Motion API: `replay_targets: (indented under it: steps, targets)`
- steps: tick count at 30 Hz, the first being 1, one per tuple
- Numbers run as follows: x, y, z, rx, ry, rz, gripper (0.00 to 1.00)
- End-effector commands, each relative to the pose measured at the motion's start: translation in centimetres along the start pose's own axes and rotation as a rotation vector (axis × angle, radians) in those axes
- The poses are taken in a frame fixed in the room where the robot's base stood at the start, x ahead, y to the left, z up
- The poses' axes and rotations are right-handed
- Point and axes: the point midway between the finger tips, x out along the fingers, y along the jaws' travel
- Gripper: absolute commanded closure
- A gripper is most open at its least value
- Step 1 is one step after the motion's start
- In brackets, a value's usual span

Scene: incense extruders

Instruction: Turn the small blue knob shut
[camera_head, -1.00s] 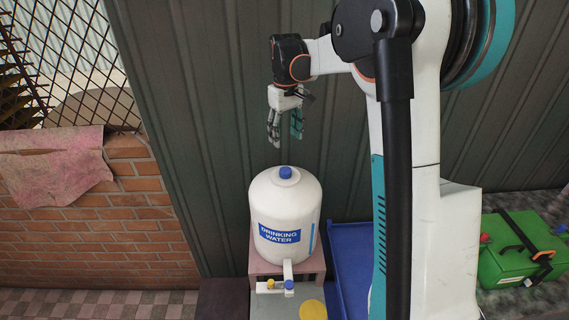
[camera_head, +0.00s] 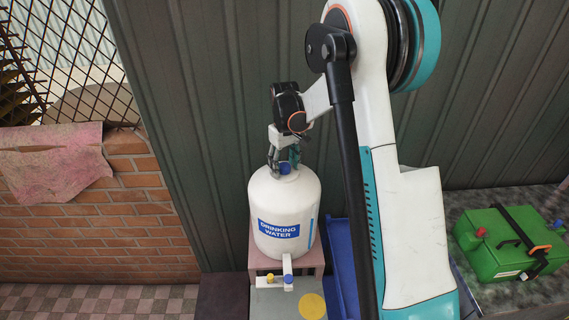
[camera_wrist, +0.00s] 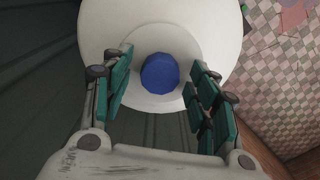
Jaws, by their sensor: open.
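A white jug (camera_head: 285,205) labelled "DRINKING WATER" stands upright with a small round blue knob (camera_head: 284,169) on its top. In the wrist view this blue knob (camera_wrist: 160,73) sits on a pale round collar, between the fingers. My gripper (camera_head: 284,160) points down at the jug's top, open, with its teal finger pads on either side of the knob. In the wrist view a gap shows between the knob and each finger. Another small blue knob (camera_head: 288,279) is on the tap below the jug, with a yellow knob (camera_head: 270,278) to its left.
The jug rests on a pinkish stand (camera_head: 311,262). A blue tray (camera_head: 342,262) lies to its right, partly behind my arm. A green box (camera_head: 505,243) with a black handle is at the far right. A grey corrugated wall (camera_head: 215,120) rises close behind the jug.

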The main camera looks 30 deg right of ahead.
Motion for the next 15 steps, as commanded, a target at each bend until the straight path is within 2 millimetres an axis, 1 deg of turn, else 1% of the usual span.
replay_targets:
  steps: [6, 7, 8, 9, 11, 12, 15]
  targets:
    - [0.04, 0.0, 0.01, 0.0, 0.0, 0.0, 0.46]
    - [0.03, 0.0, 0.01, 0.0, 0.0, 0.0, 0.5]
    - [0.03, 0.0, 0.01, 0.0, 0.0, 0.0, 0.57]
    - [0.03, 0.0, 0.01, 0.0, 0.0, 0.0, 0.66]
    - [0.02, 0.0, 0.01, 0.0, 0.0, 0.0, 0.8]
    - [0.02, 0.0, 0.01, 0.0, 0.0, 0.0, 0.89]
    - [0.02, -0.01, 0.01, 0.0, 0.0, 0.0, 0.9]
